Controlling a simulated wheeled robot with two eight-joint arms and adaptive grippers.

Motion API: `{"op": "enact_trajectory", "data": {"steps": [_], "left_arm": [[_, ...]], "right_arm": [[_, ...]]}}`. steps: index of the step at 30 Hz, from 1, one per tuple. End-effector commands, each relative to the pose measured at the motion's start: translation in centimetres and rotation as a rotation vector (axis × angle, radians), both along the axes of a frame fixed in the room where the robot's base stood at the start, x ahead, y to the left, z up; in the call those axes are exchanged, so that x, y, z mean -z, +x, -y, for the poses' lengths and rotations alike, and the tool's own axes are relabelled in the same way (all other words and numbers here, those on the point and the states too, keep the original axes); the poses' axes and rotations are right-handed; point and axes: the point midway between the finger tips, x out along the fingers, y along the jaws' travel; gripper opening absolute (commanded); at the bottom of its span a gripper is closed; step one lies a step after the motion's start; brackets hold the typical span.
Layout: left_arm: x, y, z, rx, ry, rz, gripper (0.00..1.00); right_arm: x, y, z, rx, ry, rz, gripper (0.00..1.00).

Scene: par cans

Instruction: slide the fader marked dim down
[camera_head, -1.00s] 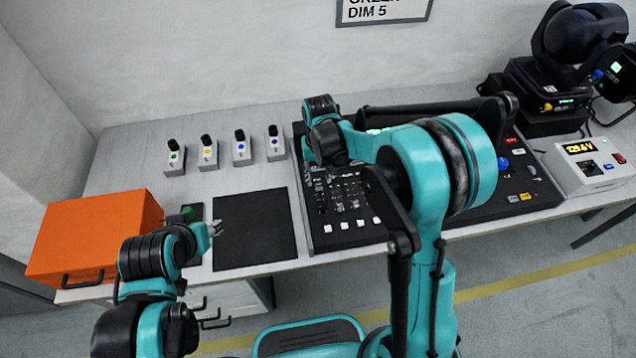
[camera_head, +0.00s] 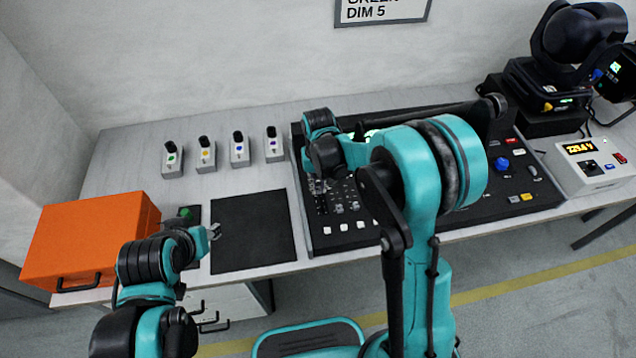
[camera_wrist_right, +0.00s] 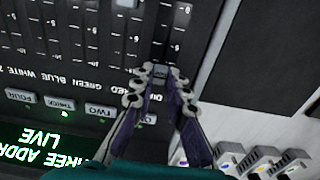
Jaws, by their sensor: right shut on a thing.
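The console (camera_head: 345,240) lies on the table, with a column of faders at its left. My right gripper (camera_wrist_right: 160,80) is shut on the small grey cap (camera_wrist_right: 160,71) of that outermost fader. Its dark slot (camera_wrist_right: 166,35) runs away from the label row. In the head view my right arm hides the fader. My left gripper (camera_head: 214,231) hangs by the black mat, too small to read.
A black mat (camera_head: 250,235) lies left of the console. Several small grey switch boxes (camera_head: 240,152) stand behind it. An orange case (camera_head: 90,240) is at the left. A power unit (camera_head: 590,170) and a moving-head lamp (camera_head: 575,75) are at the right.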

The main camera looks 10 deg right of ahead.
Motion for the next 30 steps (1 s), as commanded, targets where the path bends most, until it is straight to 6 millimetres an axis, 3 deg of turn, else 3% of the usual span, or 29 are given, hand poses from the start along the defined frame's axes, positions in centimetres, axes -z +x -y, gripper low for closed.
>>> {"op": "enact_trajectory", "data": {"steps": [9, 21, 22, 24, 30], "left_arm": [[0.1, 0.0, 0.0, 0.000, 0.000, 0.000, 0.40], [0.1, 0.0, 0.0, 0.000, 0.000, 0.000, 0.40], [0.1, 0.0, 0.0, 0.000, 0.000, 0.000, 0.40], [0.1, 0.0, 0.0, 0.000, 0.000, 0.000, 0.40], [0.1, 0.0, 0.0, 0.000, 0.000, 0.000, 0.40]], "right_arm": [[0.0, -6.8, 0.0, 0.000, 0.000, -0.001, 0.00], [0.0, -7.8, 0.0, 0.000, 0.000, -0.003, 0.00], [0.0, -7.8, 0.0, 0.000, 0.000, -0.004, 0.22], [0.0, -7.8, 0.0, 0.000, 0.000, -0.004, 0.36], [0.0, -7.7, 0.0, 0.000, 0.000, -0.002, 0.36]]}}
